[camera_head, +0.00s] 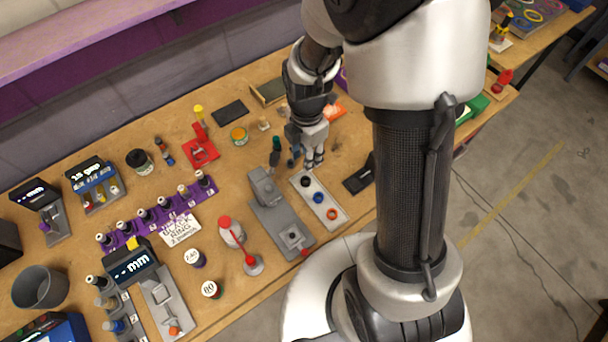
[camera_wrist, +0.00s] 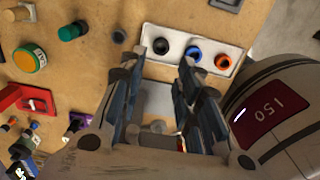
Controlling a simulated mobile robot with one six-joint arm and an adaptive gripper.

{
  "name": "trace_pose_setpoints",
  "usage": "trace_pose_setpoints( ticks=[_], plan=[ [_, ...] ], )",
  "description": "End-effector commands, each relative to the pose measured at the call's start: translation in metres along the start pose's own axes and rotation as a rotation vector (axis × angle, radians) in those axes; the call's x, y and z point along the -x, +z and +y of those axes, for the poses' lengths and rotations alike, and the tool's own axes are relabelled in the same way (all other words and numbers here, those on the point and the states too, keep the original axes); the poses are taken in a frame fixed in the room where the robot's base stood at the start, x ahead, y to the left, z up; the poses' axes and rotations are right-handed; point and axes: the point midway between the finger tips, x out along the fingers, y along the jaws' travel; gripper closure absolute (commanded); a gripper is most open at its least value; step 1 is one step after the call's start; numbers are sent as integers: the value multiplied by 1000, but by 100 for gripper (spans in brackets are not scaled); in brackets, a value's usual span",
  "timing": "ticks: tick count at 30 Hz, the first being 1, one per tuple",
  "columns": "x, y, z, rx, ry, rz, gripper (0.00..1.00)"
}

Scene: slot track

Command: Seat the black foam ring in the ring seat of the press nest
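The black foam ring (camera_head: 305,181) sits at the far end of a pale tray (camera_head: 342,224), beside a blue ring (camera_head: 319,198) and an orange ring (camera_head: 332,214). The wrist view shows the black ring (camera_wrist: 161,46) just beyond my fingertips, roughly between them. My gripper (camera_head: 314,160) is above the tray's far end, fingers down; the wrist view shows it (camera_wrist: 160,64) open and empty. The press nest appears to be the grey fixture (camera_head: 268,206) left of the tray, with a square seat (camera_head: 293,237) at its near end. Part of a grey body (camera_wrist: 157,100) shows between my fingers.
A red-handled tool (camera_head: 250,258) stands left of the fixture's near end. A dark green-topped item (camera_head: 275,146) stands near my gripper. A black flat object (camera_head: 359,174) lies right of the tray. A printed card (camera_head: 180,228) and purple bottle rack (camera_head: 150,220) are further left.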

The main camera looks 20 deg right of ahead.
Motion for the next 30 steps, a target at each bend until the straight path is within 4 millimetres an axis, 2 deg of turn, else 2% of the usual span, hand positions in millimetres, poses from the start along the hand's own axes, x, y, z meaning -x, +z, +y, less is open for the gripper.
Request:
trace_pose_setpoints(
  ticks=[1,6,16,25,30],
  plan=[
    [-16,0,-1,-1,-5,2,69],
    [-46,0,-1,-1,-3,1,69],
    [-67,0,-1,-2,-1,0,69],
    [-110,0,-4,-2,-2,1,69],
    [-111,0,-4,-2,0,0,69]
  ],
)
